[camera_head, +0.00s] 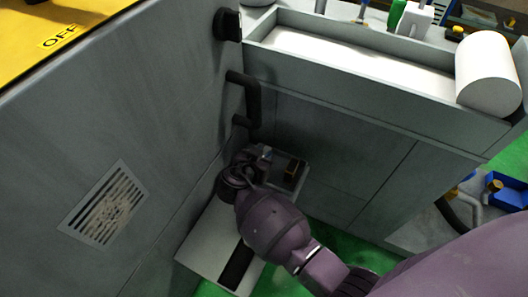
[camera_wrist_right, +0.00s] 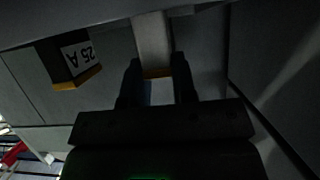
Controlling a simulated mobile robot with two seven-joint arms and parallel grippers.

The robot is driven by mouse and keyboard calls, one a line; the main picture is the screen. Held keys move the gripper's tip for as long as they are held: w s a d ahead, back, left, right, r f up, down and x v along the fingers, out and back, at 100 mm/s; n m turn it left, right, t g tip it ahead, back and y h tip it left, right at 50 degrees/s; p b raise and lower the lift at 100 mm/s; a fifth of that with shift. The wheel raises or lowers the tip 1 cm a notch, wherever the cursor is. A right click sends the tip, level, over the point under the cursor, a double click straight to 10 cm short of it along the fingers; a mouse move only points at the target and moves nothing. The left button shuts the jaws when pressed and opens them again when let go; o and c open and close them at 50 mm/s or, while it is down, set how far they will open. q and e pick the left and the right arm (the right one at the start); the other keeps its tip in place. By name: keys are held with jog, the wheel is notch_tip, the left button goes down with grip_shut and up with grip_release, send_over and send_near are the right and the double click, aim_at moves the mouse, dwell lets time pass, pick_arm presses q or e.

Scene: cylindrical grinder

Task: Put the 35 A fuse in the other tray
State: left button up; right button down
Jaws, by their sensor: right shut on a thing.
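My right gripper (camera_head: 262,153) reaches down over a low pale shelf beside the machine wall. In the right wrist view its two dark fingers (camera_wrist_right: 157,82) are shut on a pale block-shaped fuse (camera_wrist_right: 152,40) with a yellowish end; no label shows on it. A dark fuse (camera_wrist_right: 68,62) marked 25 A, with an orange-yellow end, stands apart to the left. In the head view a dark fuse with a brownish top (camera_head: 293,171) stands right of my gripper. I cannot make out separate trays clearly. My left gripper is not in view.
The pale shelf (camera_head: 205,247) has a dark strip (camera_head: 237,267) near its front. A black handle (camera_head: 252,100) sticks out above my gripper. The grey machine wall (camera_head: 150,150) is close on the left, and a cabinet front (camera_head: 330,150) stands behind.

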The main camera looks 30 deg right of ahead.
jog(key=shift+a, duration=0.1)
jog(key=shift+f, duration=0.15)
jog(key=c, duration=1.4)
grip_release()
jog(key=shift+f, duration=0.1)
jog(key=o, duration=0.5)
